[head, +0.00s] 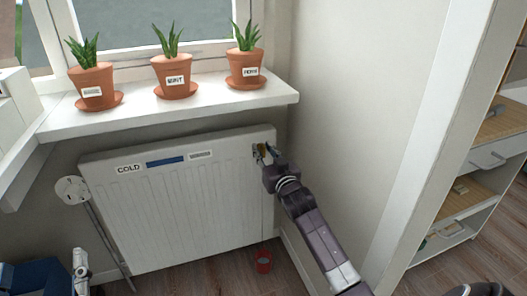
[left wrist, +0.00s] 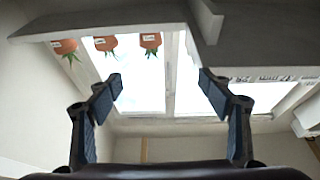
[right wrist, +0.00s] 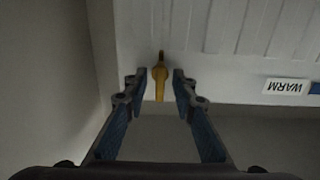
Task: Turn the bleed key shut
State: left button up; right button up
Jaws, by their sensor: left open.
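The brass bleed key (head: 262,148) is at the upper right corner of the white radiator (head: 190,205). In the right wrist view the bleed key (right wrist: 160,78) points lengthwise up the picture, between the two fingers. My right gripper (head: 264,155) is at the key; its fingers (right wrist: 160,84) stand open on either side, with a visible gap to each. The fingers partly hide the key in the head view.
Three potted plants (head: 175,78) stand on the windowsill (head: 215,92) above the radiator. A round white fitting (head: 72,189) with a pipe is at the radiator's left. A wall (head: 350,110) bounds the right side.

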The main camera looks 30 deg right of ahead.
grip_shut()
